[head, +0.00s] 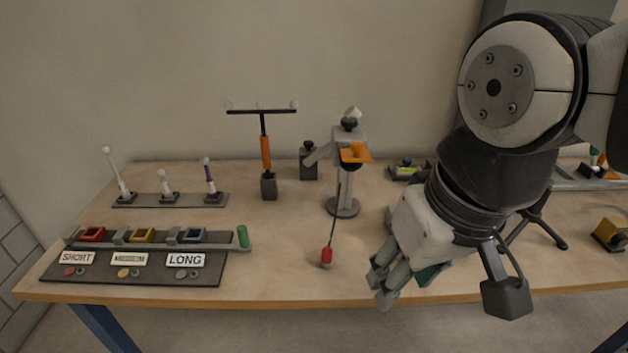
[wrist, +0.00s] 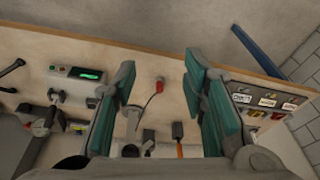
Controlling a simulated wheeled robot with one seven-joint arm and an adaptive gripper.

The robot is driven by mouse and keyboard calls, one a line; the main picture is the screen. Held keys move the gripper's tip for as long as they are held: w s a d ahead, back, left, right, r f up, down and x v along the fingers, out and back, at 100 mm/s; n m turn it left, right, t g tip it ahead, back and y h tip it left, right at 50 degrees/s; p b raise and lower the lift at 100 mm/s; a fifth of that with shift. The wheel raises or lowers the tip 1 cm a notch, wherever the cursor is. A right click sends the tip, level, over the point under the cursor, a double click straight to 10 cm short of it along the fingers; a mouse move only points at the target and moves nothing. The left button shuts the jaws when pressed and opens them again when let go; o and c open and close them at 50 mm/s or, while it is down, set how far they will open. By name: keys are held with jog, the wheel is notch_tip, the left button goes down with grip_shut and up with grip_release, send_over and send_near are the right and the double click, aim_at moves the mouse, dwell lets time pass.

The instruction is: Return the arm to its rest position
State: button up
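My gripper (head: 402,277) hangs at the lower end of my arm, over the front edge of the table in the head view. In the wrist view my gripper (wrist: 160,97) shows two green-padded fingers spread wide apart with nothing between them touching the pads. My arm fills the right side of the head view and hides part of the table behind it. A red weight (head: 327,256) hangs on a rod from the pendulum stand (head: 343,206), left of my gripper and apart from it. The weight also shows in the wrist view (wrist: 159,85), between the fingers in the picture.
On the wooden table (head: 290,285), a panel with SHORT and LONG labels (head: 130,272) lies front left. Behind it is a rack with several upright pegs (head: 170,200). A T-shaped orange-handled tool (head: 265,150) stands mid-table. A yellow block (head: 609,234) lies far right.

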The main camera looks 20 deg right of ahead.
jog(key=shift+s+f+n, duration=0.1)
jog(key=shift+s+n, duration=0.2)
jog(key=shift+s, duration=0.05)
notch_tip(320, 180, up, 7)
jog(key=t+p, duration=0.1)
jog(key=p, duration=0.4)
jog(key=shift+t+p, duration=0.3)
jog(key=shift+p, duration=0.1)
jog(key=shift+w, duration=0.1)
